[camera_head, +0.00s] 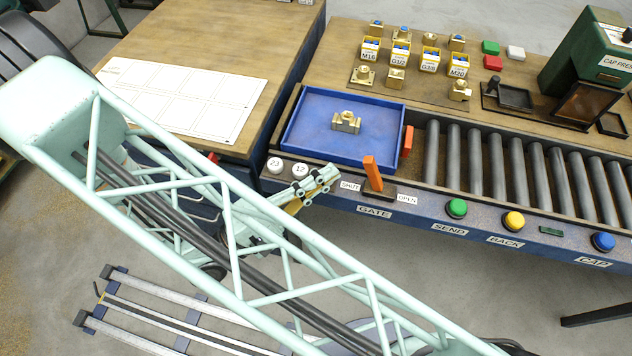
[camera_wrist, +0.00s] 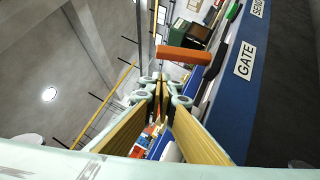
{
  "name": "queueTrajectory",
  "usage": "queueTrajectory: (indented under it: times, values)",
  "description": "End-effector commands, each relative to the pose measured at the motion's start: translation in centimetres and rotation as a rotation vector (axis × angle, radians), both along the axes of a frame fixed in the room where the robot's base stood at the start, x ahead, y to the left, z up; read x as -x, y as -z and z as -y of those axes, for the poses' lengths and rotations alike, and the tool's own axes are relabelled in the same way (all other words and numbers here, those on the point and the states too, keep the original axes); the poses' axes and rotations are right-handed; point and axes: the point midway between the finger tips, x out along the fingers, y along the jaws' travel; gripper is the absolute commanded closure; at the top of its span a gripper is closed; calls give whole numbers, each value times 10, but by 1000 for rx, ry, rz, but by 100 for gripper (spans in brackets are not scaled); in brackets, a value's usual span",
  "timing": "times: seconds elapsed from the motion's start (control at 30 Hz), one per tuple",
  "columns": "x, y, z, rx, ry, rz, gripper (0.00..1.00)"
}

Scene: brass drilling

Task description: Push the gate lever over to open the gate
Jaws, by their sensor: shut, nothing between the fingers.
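The orange gate lever (camera_head: 373,174) stands on a dark base between the SHUT and OPEN labels, its top leaning toward the SHUT side. In the wrist view, the lever (camera_wrist: 186,58) lies just beyond my fingertips. My gripper (camera_head: 332,173) is shut and empty, to the left of the lever near the SHUT label, with a small gap visible between them. My gripper's fingers meet in the wrist view (camera_wrist: 161,82). The orange gate (camera_head: 407,141) stands upright between the blue tray and the rollers.
The blue tray (camera_head: 302,139) holds a brass part (camera_head: 346,122). Two white discs marked 23 (camera_head: 274,164) and 12 (camera_head: 300,170) sit beside my gripper. Green (camera_head: 457,208), yellow (camera_head: 514,221) and blue (camera_head: 603,242) buttons line the front panel right of the lever.

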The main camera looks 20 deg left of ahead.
Motion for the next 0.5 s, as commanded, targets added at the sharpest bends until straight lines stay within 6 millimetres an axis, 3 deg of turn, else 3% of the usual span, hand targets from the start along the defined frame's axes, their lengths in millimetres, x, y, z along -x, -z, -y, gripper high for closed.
queueTrajectory:
  times: [0.17, 0.5]
  values:
    - [-12, -5, 13, -1, 2, 0, 100]
    - [-11, -16, 42, 0, 0, 0, 100]
